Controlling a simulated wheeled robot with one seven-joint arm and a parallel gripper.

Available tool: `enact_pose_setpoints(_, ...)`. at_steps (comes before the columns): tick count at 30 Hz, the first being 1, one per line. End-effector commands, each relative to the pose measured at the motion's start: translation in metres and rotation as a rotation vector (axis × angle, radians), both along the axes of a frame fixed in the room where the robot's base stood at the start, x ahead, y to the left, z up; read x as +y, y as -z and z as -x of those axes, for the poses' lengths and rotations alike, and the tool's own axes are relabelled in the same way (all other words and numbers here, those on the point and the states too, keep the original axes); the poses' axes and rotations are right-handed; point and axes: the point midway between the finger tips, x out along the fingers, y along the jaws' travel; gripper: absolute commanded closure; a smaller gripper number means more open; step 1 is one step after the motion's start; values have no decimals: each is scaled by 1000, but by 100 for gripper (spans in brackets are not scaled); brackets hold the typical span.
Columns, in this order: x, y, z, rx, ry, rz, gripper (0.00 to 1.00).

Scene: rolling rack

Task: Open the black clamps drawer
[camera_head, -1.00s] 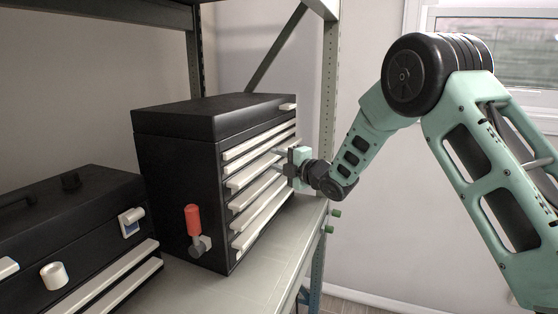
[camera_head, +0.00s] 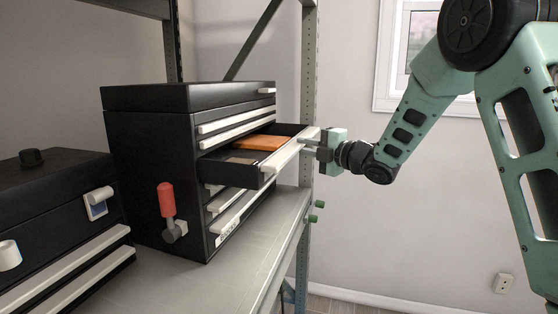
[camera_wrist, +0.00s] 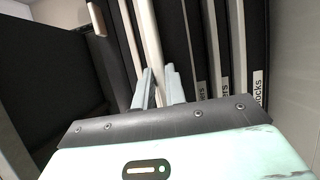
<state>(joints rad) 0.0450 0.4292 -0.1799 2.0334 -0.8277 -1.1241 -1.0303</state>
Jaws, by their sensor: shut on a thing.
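The black tool chest (camera_head: 150,165) stands on the shelf with several pale-handled drawers. One middle drawer (camera_head: 228,172) is pulled well out, and an orange thing (camera_head: 262,142) lies inside it. My gripper (camera_head: 314,146) is shut on the far end of this drawer's pale handle (camera_head: 287,159). In the wrist view, the fingers (camera_wrist: 158,85) close around a pale handle strip (camera_wrist: 148,40). I cannot read this drawer's label; labels on other drawers show only in part there, one ending in "ocks".
A red-handled tool (camera_head: 167,205) is on the chest's side. A second black toolbox (camera_head: 60,210) stands at left. The grey shelf (camera_head: 200,285) is bare in front. A rack post (camera_head: 307,90) rises behind the open drawer, close to my gripper. The floor at right is clear.

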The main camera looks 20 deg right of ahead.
Motion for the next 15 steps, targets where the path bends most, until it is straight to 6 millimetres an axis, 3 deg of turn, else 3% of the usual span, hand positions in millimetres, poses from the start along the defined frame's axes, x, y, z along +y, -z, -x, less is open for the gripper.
enact_pose_setpoints(1, -13, 8, 9, 1, 7, 3, 100)
enact_pose_setpoints(6, -42, 6, 31, 3, 6, 2, 100)
enact_pose_setpoints(15, -63, 3, 48, 7, 4, 2, 100)
